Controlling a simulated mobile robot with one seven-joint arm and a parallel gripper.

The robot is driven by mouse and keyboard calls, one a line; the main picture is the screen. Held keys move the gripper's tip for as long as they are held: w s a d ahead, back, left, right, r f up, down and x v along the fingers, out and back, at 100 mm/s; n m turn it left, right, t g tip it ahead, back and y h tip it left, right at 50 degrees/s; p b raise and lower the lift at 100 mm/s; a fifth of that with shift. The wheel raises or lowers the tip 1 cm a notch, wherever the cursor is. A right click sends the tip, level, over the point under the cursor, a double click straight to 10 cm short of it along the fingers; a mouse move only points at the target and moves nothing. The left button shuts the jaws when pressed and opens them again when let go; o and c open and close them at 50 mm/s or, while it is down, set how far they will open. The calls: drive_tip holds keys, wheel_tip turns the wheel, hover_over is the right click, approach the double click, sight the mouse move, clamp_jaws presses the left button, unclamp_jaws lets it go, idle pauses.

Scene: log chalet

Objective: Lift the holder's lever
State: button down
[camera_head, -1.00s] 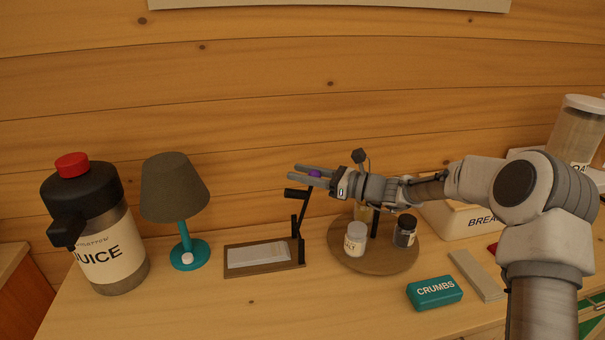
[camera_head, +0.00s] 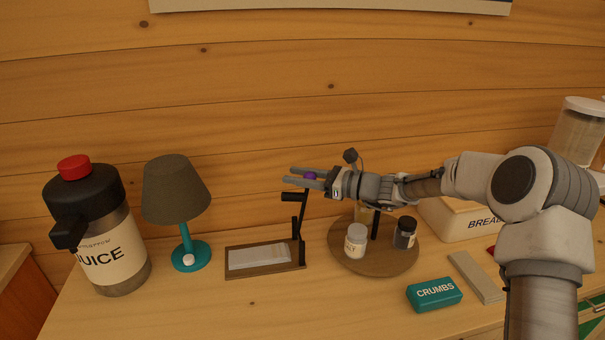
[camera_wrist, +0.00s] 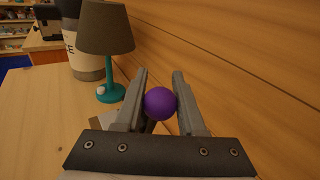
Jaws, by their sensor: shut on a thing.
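The holder is a low dark wooden tray (camera_head: 238,272) with a pale stack (camera_head: 258,257) lying in it. Its black lever (camera_head: 302,222) rises at the right end and leans slightly right, with a short dark crossbar (camera_head: 294,197) near the top. My gripper (camera_head: 305,177) is above the lever, pointing left, shut on a purple ball (camera_head: 312,176). The ball is in line with the lever's upper end; the join is hidden by the fingers. The ball (camera_wrist: 160,103) also shows in the wrist view between the two grey fingers (camera_wrist: 158,95), with a dark piece below it.
A teal lamp (camera_head: 187,225) and a juice jug (camera_head: 112,255) stand left. Right of the holder, a round wooden board (camera_head: 365,262) carries a salt jar (camera_head: 356,241) and a dark jar (camera_head: 405,232). A crumbs box (camera_head: 434,293) lies in front. The wooden wall is close behind.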

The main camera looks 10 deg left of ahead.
drive_tip(key=c, duration=0.5)
unclamp_jaws()
drive_tip(key=s+d+r, duration=0.1)
drive_tip(key=s+d, duration=0.1)
drive_tip(key=d, duration=1.5)
drive_tip(key=shift+s, duration=0.4)
drive_tip(key=shift+r, duration=0.15)
